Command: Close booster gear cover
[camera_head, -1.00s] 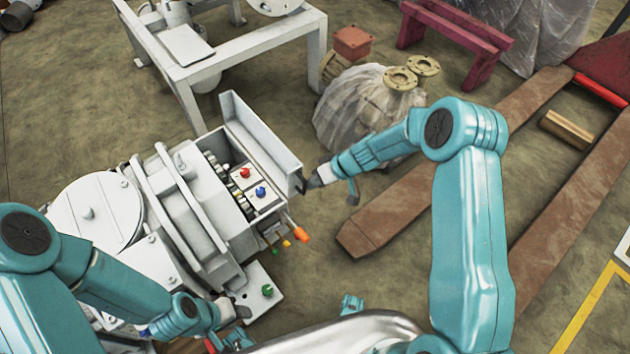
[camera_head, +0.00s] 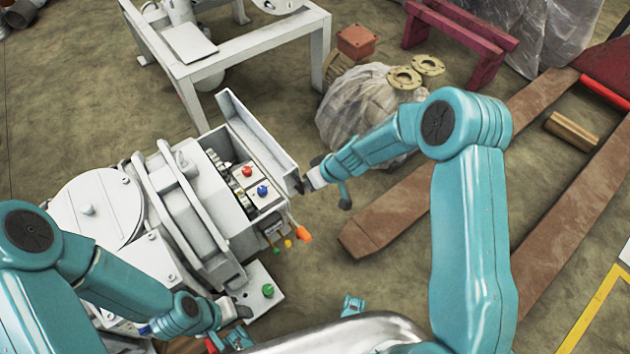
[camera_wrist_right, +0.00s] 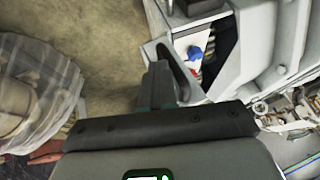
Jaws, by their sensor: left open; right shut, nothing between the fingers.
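The booster gear cover (camera_head: 262,138) is a long grey panel standing raised along the far side of the open grey gear box (camera_head: 218,208). Red and blue knobs (camera_head: 262,190) show inside the box. My right gripper (camera_head: 306,180) is shut and empty at the outer side of the cover's right end, very close to it; contact is unclear. In the right wrist view its fingers (camera_wrist_right: 157,85) are beside a grey edge, probably the cover's, with the blue knob beyond. My left gripper (camera_head: 240,312) is open beside the machine's base plate, low in the head view.
An orange knob (camera_head: 303,234) sticks out at the box's right corner, and a green one (camera_head: 267,290) sits on the base plate. A plastic-wrapped bundle (camera_head: 350,105) stands behind my right arm. Brown beams (camera_head: 395,215) lie to the right. A white frame (camera_head: 250,45) stands behind.

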